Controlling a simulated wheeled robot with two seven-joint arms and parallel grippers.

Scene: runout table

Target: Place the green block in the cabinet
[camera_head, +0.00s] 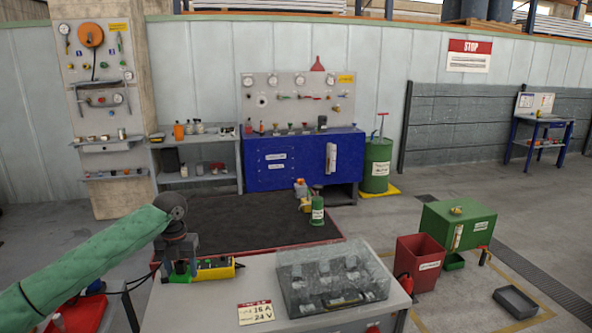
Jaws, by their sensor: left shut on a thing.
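My left gripper (179,270) reaches in from the left on its green-sleeved arm and points down over the left part of the grey table (235,296). It is shut on the green block (181,268), which shows as a small green patch between the dark fingers, largely hidden by them. I cannot tell whether the block touches the table. A clear-lidded grey case (335,282) stands on the table to the right of the gripper. A blue cabinet (287,170) with white labels stands farther back against the wall. Which one the task means is not certain. My right gripper is not in view.
A yellow and black device (216,267) lies right beside the gripper. A red bin (420,260) and a green box (457,226) stand on the floor at right. The table between device and case is clear.

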